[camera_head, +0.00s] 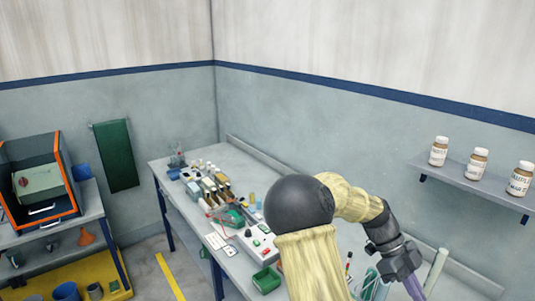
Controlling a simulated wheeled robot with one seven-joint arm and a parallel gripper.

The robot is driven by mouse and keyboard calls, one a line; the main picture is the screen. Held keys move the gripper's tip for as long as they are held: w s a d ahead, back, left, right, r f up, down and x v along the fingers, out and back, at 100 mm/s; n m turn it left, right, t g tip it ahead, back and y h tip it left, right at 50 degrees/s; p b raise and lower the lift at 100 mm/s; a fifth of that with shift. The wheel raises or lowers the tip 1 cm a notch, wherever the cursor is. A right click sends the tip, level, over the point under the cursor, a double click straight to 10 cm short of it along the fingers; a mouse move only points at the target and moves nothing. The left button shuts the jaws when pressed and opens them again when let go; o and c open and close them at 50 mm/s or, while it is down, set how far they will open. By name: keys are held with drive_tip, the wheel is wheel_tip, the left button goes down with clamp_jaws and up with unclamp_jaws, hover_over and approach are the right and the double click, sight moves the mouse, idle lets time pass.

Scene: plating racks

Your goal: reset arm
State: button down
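My arm rises from the bottom of the head view in a pale yellow sleeve, bends at a dark round elbow and reaches down to the right. My gripper (406,276) is at the lower right, over the right part of the grey workbench (345,240). It points down, and its lower end runs to the bottom edge of the picture. A purple part shows at its end. I cannot tell whether the fingers are open or shut, or whether they hold anything.
Bench clutter includes a green tray (266,280), a grey box with buttons (255,240) and a pale upright tube (435,270) near my gripper. Labelled bottles (478,164) stand on a wall shelf (450,177). An orange-framed cabinet (40,180) stands left. Floor shows between the benches.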

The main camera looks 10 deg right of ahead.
drive_tip(key=w+a+f+n+t+y, duration=0.1)
drive_tip(key=a+f+n+t+y, duration=0.35)
drive_tip(key=a+n, duration=0.8)
drive_tip(key=s+a+n+t+b, duration=0.1)
drive_tip(key=a+n+t, duration=0.5)
drive_tip(key=a+n, duration=0.6)
drive_tip(key=n, duration=0.5)
drive_tip(key=shift+s+a+f, duration=0.2)
drive_tip(key=shift+s, duration=0.15)
